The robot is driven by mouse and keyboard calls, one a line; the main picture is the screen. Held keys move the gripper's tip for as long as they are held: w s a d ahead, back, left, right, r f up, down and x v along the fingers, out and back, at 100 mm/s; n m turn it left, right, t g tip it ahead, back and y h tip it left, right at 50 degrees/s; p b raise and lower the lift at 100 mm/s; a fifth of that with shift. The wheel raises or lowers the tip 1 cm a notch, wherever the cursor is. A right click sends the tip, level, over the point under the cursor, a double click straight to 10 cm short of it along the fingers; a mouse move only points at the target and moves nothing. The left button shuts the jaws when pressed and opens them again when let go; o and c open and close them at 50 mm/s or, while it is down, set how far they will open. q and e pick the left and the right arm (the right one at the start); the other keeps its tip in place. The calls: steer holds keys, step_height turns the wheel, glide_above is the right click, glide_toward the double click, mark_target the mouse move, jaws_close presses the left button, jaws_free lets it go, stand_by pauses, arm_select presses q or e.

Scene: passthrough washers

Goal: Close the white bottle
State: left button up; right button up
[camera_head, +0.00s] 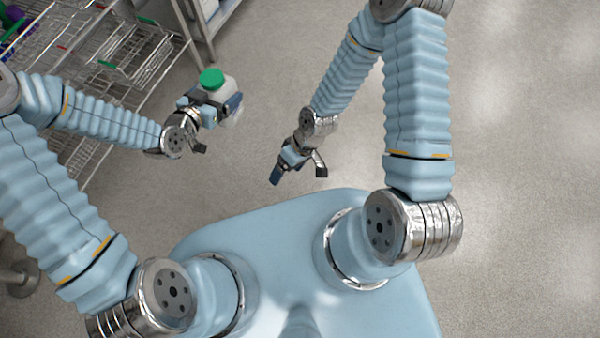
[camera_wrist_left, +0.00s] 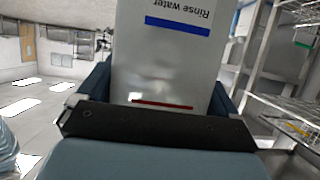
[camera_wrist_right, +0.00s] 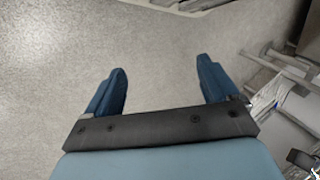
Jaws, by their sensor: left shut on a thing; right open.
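The white bottle (camera_head: 217,94) with a green cap (camera_head: 212,78) on its top is held off the floor in the head view. My left gripper (camera_head: 216,106) is shut around its body. In the left wrist view the bottle (camera_wrist_left: 165,65) fills the middle, with a "Rinse water" label, a blue stripe and a red line; its top is out of that view. I cannot tell whether the cap is tight. My right gripper (camera_head: 296,172) is open and empty, to the right of and below the bottle in the head view. Its two fingers (camera_wrist_right: 160,88) stand apart over bare floor.
A wire rack (camera_head: 130,60) with shelves and baskets stands at the upper left, behind my left arm. A grey shelf unit (camera_head: 212,22) stands at the top, beyond the bottle. The floor (camera_head: 520,130) to the right is clear.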

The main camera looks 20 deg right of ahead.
steer(key=d+m, duration=0.1)
steer(key=m, duration=0.1)
steer(key=s+d+m+t, duration=0.1)
steer(key=m, duration=0.1)
steer(key=s+d+f+m, duration=0.1)
steer(key=m, duration=0.1)
steer(key=shift+s+m+t+h, duration=0.15)
steer(key=shift+m+t+h, duration=0.15)
steer(key=shift+t+h, duration=0.1)
arm_select(q)
steer(key=w+a+r+n+t+y, duration=0.1)
steer(key=a+n+y, duration=0.3)
steer(key=a, duration=0.4)
steer(key=w+a+r+n+t+y, duration=0.1)
steer(key=a+n+y, duration=0.3)
steer(key=a, duration=0.4)
steer(key=shift+t+y, duration=0.4)
steer(key=shift+t, duration=0.2)
steer(key=shift+d, duration=0.1)
arm_select(e)
steer(key=shift+c, duration=0.5)
